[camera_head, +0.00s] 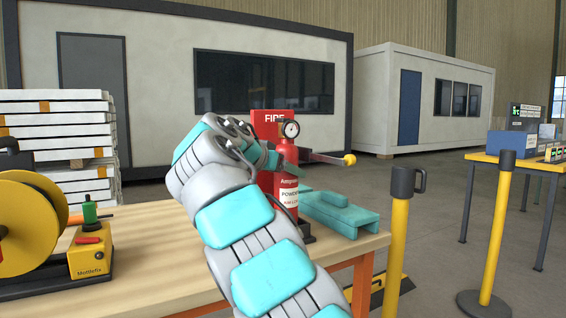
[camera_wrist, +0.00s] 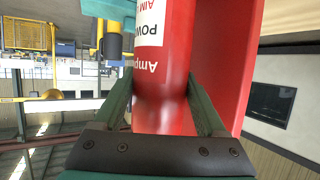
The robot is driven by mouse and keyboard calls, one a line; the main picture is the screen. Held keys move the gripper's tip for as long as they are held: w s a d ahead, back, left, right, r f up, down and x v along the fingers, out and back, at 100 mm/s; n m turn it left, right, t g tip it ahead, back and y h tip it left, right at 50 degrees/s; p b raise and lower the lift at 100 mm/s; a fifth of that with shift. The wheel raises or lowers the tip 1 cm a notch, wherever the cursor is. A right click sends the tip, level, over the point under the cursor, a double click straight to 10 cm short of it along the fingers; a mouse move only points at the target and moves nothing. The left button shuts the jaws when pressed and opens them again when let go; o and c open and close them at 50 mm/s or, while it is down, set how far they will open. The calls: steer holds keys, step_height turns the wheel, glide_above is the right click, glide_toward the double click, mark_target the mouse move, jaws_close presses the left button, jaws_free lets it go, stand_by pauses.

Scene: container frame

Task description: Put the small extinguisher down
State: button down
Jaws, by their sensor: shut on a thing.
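The small extinguisher (camera_head: 287,182) is a red cylinder with a round gauge on top and a white label. It is upright near the right end of the wooden table. In the wrist view its red body (camera_wrist: 165,85) lies between the two green fingers of my gripper (camera_wrist: 163,100). My gripper is shut on it; in the head view my arm hides much of the gripper. A red stand marked FIRE (camera_head: 271,122) is right behind the extinguisher. A dark base shows at the extinguisher's foot, but I cannot tell whether they touch.
The wooden table (camera_head: 140,232) carries a yellow reel (camera_head: 28,232) and a yellow box (camera_head: 90,257) at left. A teal piece (camera_head: 342,212) lies right of the extinguisher. Yellow posts (camera_head: 399,235) stand right of the table. Stacked white panels (camera_head: 60,135) are behind.

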steer(key=f+b, duration=0.1)
steer(key=w+f+b, duration=0.1)
steer(key=f+b, duration=0.1)
steer(key=shift+f, duration=0.3)
steer(key=shift+r, duration=0.1)
steer(key=shift+c, duration=1.1)
jaws_free()
steer(key=shift+s, duration=0.1)
glide_toward(286, 183)
steer(key=shift+w+a+f+p, duration=0.1)
steer(key=shift+w+a+p, duration=0.05)
steer(key=shift+w+a, duration=0.3)
steer(key=shift+w+a+f+p, duration=0.15)
steer(key=shift+w+a, duration=0.05)
steer(key=shift+w, duration=0.4)
